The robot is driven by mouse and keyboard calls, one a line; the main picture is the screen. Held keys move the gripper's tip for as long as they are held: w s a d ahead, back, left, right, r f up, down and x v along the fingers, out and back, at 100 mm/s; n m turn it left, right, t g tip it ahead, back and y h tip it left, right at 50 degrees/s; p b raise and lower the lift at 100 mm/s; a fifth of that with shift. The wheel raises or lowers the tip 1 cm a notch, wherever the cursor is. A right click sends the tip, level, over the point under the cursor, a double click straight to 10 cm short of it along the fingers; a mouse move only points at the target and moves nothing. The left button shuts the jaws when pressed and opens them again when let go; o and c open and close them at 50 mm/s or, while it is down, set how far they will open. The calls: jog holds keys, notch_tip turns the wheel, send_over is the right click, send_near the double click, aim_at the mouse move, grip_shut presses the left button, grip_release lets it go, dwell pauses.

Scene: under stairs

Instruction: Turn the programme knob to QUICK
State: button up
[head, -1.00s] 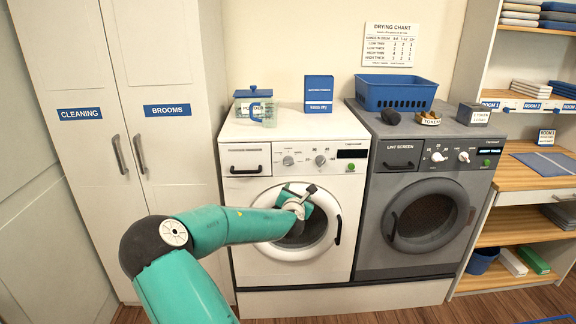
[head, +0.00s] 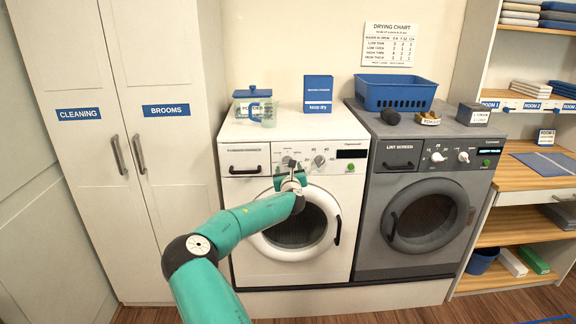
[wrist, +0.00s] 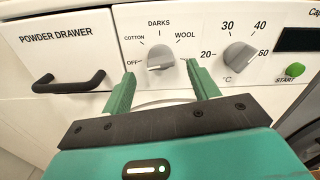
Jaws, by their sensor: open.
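The washing machine's programme knob (wrist: 160,57) is a grey dial on the white front panel in the wrist view. Around it I read OFF, COTTON, DARKS and WOOL. No QUICK label is readable; my right finger covers the area below WOOL. I cannot tell surely where the knob points. My gripper (wrist: 160,73) is open, its green fingers just below and to either side of the knob, with nothing between them. I cannot tell whether they touch it. In the head view my gripper (head: 291,172) is in front of the white washer (head: 345,225), partly covering the knob.
The temperature knob (wrist: 241,57) is close to the right of my right finger, with the green START button (wrist: 295,70) beyond. The powder drawer handle (wrist: 68,82) sticks out at the left. A grey dryer (head: 385,255) stands to the right of the washer.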

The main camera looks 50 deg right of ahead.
jog(key=x, duration=0.4)
jog(key=shift+w+d, duration=0.2)
jog(key=shift+d, duration=0.05)
jog(key=c, duration=1)
